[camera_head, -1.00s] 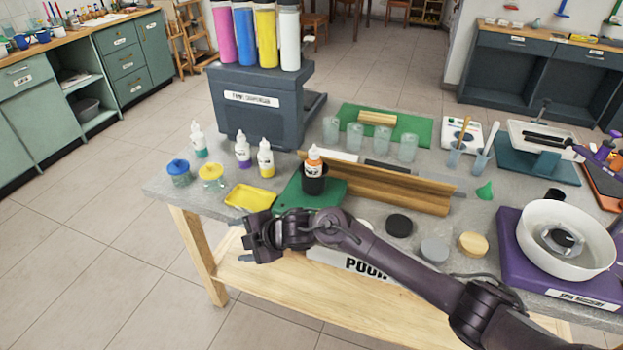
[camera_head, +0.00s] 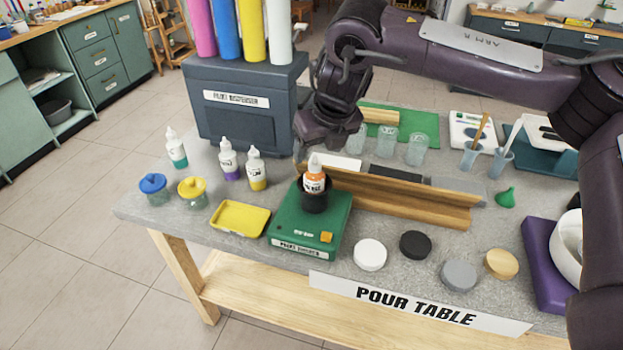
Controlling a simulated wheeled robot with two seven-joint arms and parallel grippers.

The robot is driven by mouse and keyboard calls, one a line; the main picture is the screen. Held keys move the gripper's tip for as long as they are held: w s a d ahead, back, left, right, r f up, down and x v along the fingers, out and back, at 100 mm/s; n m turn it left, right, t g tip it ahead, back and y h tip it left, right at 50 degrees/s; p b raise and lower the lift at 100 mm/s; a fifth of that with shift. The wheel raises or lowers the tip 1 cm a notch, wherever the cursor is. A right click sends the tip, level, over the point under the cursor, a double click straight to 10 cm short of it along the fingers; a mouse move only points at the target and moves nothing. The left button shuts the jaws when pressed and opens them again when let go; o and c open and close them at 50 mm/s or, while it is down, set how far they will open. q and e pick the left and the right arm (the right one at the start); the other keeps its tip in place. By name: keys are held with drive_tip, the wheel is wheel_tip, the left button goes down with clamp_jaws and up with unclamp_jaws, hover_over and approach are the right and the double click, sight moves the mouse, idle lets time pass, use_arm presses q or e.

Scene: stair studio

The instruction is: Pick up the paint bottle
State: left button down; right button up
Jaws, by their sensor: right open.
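A white paint bottle with an orange label and orange tip (camera_head: 314,178) stands upright in a black cup (camera_head: 313,201) on a green scale (camera_head: 290,228). My right gripper (camera_head: 312,150) points down just above and behind this bottle. It is open, with nothing seen between its fingers; its fingertips are partly hard to make out. More white paint bottles stand to the left: teal (camera_head: 176,148), purple (camera_head: 229,160) and yellow (camera_head: 256,169). My left gripper is out of view.
A wooden channel (camera_head: 400,195) lies right of the scale, close to the cup. A dark box with coloured tubes (camera_head: 240,105) stands behind the bottles. A yellow tray (camera_head: 240,221), lidded jars (camera_head: 192,192) and round discs (camera_head: 370,254) lie nearby. Clear cups (camera_head: 385,142) stand behind.

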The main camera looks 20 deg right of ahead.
sight(317, 164)
drive_tip(key=shift+f, duration=0.85)
drive_tip(key=p+x, duration=0.1)
drive_tip(key=x, duration=0.3)
drive_tip(key=shift+f+p, duration=0.35)
drive_tip(key=shift+p, duration=0.05)
drive_tip(key=shift+f, duration=0.25)
drive_tip(key=shift+c, duration=0.5)
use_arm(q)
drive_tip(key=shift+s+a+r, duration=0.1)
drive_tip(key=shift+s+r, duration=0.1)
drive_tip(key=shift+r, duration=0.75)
use_arm(e)
clamp_jaws()
drive_tip(key=shift+r, duration=0.1)
